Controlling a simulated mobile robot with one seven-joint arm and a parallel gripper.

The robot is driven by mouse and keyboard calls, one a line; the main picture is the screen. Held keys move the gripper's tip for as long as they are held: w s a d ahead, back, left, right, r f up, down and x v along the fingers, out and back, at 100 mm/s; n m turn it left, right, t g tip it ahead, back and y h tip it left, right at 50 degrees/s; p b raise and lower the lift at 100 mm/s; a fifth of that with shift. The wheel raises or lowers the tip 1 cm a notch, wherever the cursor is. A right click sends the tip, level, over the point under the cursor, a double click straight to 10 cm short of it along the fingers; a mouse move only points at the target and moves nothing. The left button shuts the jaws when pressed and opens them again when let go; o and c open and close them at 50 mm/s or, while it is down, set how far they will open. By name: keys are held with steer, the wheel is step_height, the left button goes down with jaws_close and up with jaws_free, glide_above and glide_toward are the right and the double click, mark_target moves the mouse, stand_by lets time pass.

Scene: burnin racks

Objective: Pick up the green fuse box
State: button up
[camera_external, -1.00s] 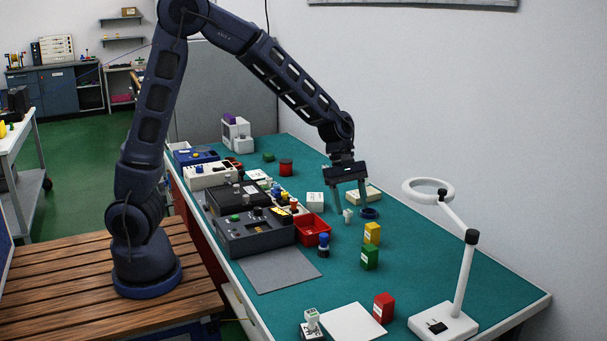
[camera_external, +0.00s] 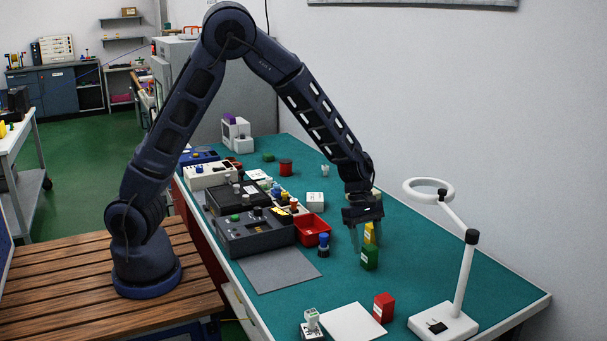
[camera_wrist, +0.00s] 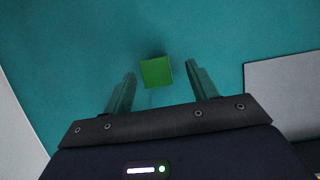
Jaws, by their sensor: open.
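The green fuse box (camera_external: 370,257) stands upright on the teal bench mat, with a pale label on its side. In the wrist view its green top (camera_wrist: 156,72) lies just beyond the fingertips, between their lines. My gripper (camera_external: 367,246) is open and points down at the green box, close above or beside it; the exact gap cannot be told. It also shows in the wrist view (camera_wrist: 160,72) with nothing between its fingers. A red fuse box (camera_external: 384,307) stands nearer the front.
A red bin (camera_external: 312,230) and a blue-topped part (camera_external: 323,245) are left of the green box. A white magnifier lamp (camera_external: 445,322) stands at right. A white sheet (camera_external: 352,324) lies in front. Mat right of the green box is clear.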

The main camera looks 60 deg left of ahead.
mark_target(370, 247)
steer(key=shift+w+x, duration=0.1)
steer(key=shift+x, duration=1.1)
steer(key=shift+w+x, duration=0.15)
steer(key=shift+x, duration=1.05)
steer(key=c, duration=1.1)
steer(key=shift+o, duration=0.2)
